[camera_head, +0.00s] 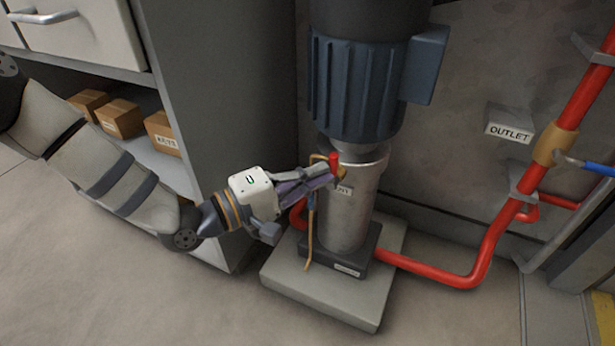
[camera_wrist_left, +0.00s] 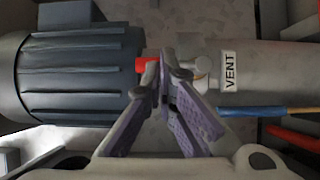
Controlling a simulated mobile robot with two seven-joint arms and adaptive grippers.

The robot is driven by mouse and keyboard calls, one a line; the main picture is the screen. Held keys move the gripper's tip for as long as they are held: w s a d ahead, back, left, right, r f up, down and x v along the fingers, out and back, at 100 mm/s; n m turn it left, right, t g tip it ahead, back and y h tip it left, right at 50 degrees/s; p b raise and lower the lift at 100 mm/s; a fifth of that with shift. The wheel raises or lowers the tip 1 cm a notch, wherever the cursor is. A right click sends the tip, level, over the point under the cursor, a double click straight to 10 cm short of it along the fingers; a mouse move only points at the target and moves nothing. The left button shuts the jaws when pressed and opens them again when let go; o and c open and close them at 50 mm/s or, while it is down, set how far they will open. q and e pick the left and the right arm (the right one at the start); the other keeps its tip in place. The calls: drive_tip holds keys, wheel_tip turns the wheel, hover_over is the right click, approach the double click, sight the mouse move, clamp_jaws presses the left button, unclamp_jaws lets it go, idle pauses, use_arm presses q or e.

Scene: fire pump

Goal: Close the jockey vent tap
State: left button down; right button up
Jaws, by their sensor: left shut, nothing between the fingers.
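The vent tap's small red handle (camera_head: 335,161) sits on the upper part of the jockey pump's steel column (camera_head: 350,215), just under the blue motor. In the left wrist view the red handle (camera_wrist_left: 146,64) shows beside the fingertips, on the motor side, with the VENT label (camera_wrist_left: 229,71) to its right. My left gripper (camera_head: 331,172) is shut and empty, its tips at the tap; whether they touch the handle I cannot tell. The fingertips (camera_wrist_left: 172,75) hide part of the tap in the wrist view. My right gripper is not in view.
The finned blue motor (camera_head: 357,85) overhangs the tap. A thin tan tube (camera_head: 310,240) hangs beside the column. Red pipe (camera_head: 430,273) runs right to a blue-levered valve (camera_head: 590,165) near the OUTLET sign (camera_head: 509,130). A grey cabinet (camera_head: 215,110) with boxes stands left.

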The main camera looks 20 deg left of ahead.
use_arm(q)
drive_tip(key=shift+r, duration=0.1)
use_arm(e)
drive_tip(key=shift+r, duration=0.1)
use_arm(q)
drive_tip(key=shift+d+m+p, duration=0.15)
drive_tip(key=shift+m+p, duration=0.15)
drive_tip(key=shift+p, duration=0.4)
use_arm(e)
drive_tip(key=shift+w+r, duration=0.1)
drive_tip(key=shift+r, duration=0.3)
use_arm(q)
drive_tip(key=shift+d+r+m+g+y+p, duration=0.15)
drive_tip(key=shift+m+g+y+p, duration=0.2)
drive_tip(key=shift+p, duration=0.2)
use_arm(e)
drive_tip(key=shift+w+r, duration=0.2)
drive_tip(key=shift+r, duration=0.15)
